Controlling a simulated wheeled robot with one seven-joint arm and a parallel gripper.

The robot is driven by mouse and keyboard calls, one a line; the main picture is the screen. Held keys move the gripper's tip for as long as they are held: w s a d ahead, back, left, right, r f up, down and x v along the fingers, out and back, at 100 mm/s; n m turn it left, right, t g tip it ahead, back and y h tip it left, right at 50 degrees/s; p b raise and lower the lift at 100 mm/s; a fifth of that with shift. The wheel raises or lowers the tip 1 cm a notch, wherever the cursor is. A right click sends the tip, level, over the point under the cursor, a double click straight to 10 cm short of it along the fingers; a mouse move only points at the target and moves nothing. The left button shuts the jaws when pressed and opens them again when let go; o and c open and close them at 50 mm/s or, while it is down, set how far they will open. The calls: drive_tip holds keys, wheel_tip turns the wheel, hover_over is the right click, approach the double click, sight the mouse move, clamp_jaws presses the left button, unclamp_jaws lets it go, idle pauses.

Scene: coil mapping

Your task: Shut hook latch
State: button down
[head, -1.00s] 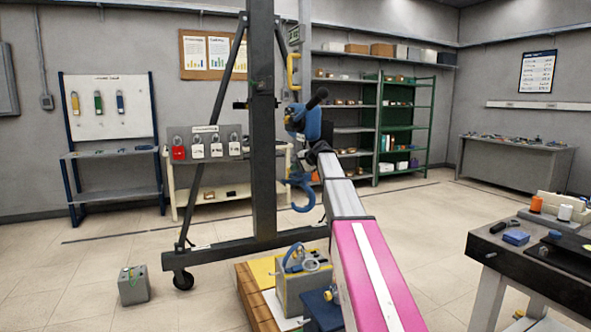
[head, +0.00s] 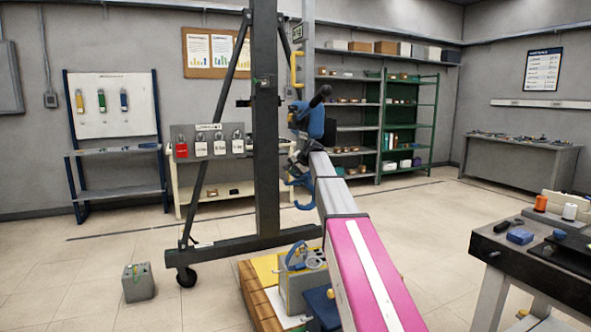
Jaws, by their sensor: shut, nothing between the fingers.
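The blue hook (head: 303,203) hangs beside the dark post of the gantry frame, below a blue hoist body (head: 309,121) with a black handle. Its lower curve shows; my arm covers part of its right side. The latch across its mouth is too small and too hidden to make out. My gripper (head: 296,157) is the small dark end of my pink and grey arm, just above the hook and below the hoist body. It looks shut and empty. I cannot tell whether it touches the hook.
The dark gantry post (head: 265,130) stands close left of the hook. A grey and yellow unit (head: 297,288) with a blue ring on top sits on a wooden pallet (head: 262,297) below. A black-topped bench (head: 530,262) stands at right. Open floor lies between.

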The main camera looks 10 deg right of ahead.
drive_tip(key=shift+s+a+f+n+t+h, duration=0.15)
drive_tip(key=shift+a+f+n+h, duration=0.2)
drive_tip(key=shift+f+h, duration=0.25)
drive_tip(key=shift+s+a+f+n+t+h, duration=0.15)
drive_tip(key=shift+a+f+n+h, duration=0.1)
drive_tip(key=shift+a+f+h, duration=0.3)
drive_tip(key=shift+w+d+r, duration=0.1)
drive_tip(key=shift+d+r, duration=0.05)
drive_tip(key=shift+d, duration=0.1)
drive_tip(key=shift+w+d+r, duration=0.15)
drive_tip(key=shift+d+r, duration=0.1)
drive_tip(key=shift+d, duration=0.3)
